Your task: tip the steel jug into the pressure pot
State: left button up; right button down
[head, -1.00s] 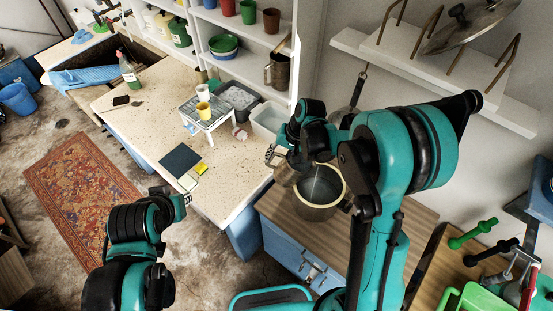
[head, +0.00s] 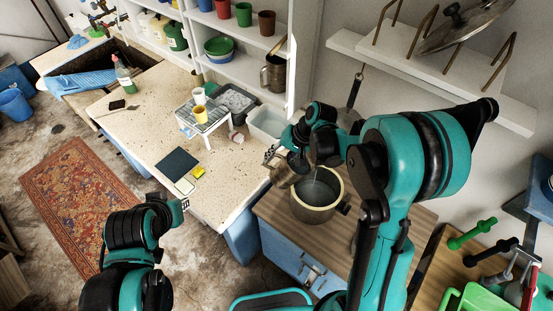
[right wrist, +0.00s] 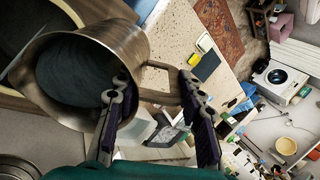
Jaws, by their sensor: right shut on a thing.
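The steel jug (right wrist: 125,45) is in my right gripper (right wrist: 160,88), whose fingers are shut on its handle. In the right wrist view its mouth faces the camera and grey-blue contents show inside. In the head view the jug (head: 283,174) is mostly hidden behind my right gripper (head: 283,158), at the pot's left rim. The pressure pot (head: 314,212) stands open on the wooden top; a thin pale line shows over its dark inside, and I cannot tell if it is pouring liquid. My left gripper (head: 182,205) is low at left, away from both, its fingers too small to read.
The speckled counter (head: 150,150) to the left holds a small white stand (head: 205,120), a dark mat (head: 177,162) and a clear bin (head: 267,124). A wall rack (head: 430,60) with a lid is at upper right. Green-handled tools (head: 472,234) lie at right.

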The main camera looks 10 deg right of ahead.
jog(key=shift+s+d+r+t+y+b, duration=0.15)
jog(key=shift+d+r+t+y+b, duration=0.25)
jog(key=shift+y+b, duration=0.55)
dwell(2.8)
jog(key=shift+s+d+r+y+b, duration=0.2)
jog(key=shift+d+y+b, duration=0.55)
jog(key=shift+b, duration=0.55)
dwell(3.0)
